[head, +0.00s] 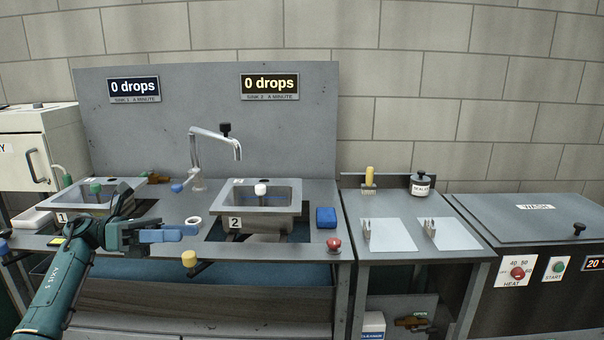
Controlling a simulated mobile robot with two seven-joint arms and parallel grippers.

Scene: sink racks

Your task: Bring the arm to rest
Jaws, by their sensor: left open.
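My left arm (60,285) comes in from the lower left. Its gripper (180,233) is open above the front edge of the sink counter (175,207), with its blue fingers pointing right. I see nothing held between the fingers. It is in front of and between sink 1 (75,198) and sink 2 (285,215). The wrist hides part of sink 1's front and the counter beside it. My right gripper is not in view.
A tap (215,138) stands between the sinks. A white ring (193,220), a yellow knob (189,258), a blue sponge (326,217) and a red button (334,244) are near. A side table (400,258) and a wash unit (535,220) stand right.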

